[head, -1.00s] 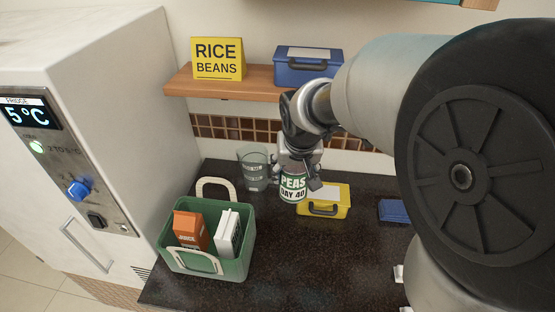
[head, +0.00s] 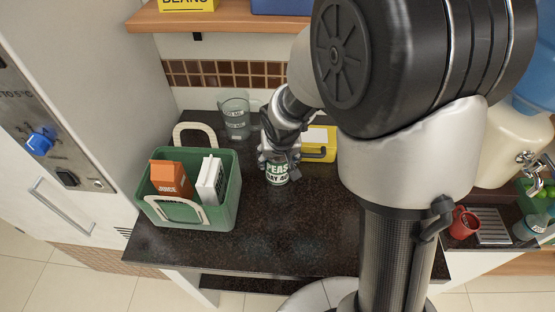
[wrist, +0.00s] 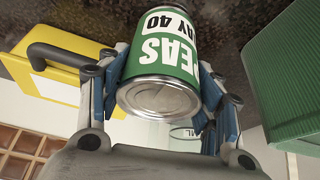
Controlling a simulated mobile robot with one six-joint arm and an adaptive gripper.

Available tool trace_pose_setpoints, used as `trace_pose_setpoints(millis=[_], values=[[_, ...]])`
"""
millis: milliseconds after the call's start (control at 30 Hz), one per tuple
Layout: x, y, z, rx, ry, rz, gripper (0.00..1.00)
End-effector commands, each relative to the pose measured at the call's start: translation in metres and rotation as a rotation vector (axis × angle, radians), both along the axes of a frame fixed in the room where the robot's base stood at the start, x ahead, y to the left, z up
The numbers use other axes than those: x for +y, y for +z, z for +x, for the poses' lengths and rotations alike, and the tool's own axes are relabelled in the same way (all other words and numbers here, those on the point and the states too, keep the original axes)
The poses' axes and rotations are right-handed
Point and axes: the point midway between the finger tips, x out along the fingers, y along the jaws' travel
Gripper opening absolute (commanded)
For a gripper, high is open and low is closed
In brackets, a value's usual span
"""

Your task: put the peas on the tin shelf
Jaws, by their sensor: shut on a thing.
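The peas can (head: 277,174), with a green and white label reading PEAS DAY 40, is upright in my gripper (head: 276,158), over the dark counter left of the yellow box. I cannot tell whether its base touches the counter. In the wrist view the can (wrist: 165,50) sits between the blue-padded fingers of my gripper (wrist: 165,78), which are shut on its sides. A wooden wall shelf (head: 225,18) runs along the top of the head view. The lower parts of a yellow sign and a blue box show on it.
A green basket (head: 228,205) with an orange juice carton (head: 171,180) and a white carton (head: 210,180) stands left of the can. A glass jug (head: 235,118) is behind. A yellow box (head: 319,143) is close on the right. The front counter is clear.

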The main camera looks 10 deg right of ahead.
Motion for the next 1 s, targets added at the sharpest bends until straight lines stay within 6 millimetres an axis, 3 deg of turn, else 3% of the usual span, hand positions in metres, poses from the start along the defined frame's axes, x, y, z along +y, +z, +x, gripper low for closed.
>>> trace_pose_setpoints(millis=[367, 400, 500, 867, 1000], values=[[0.000, -0.004, 0.001, -0.004, 0.000, 0.000, 0.22], [0.000, -0.005, 0.001, -0.002, 0.000, 0.000, 0.61], [0.000, -0.004, 0.000, -0.002, 0.000, 0.000, 0.68], [0.000, -0.002, 0.000, -0.002, 0.000, 0.000, 0.68], [0.001, 0.012, -0.003, -0.005, -0.001, 0.001, 0.68]])
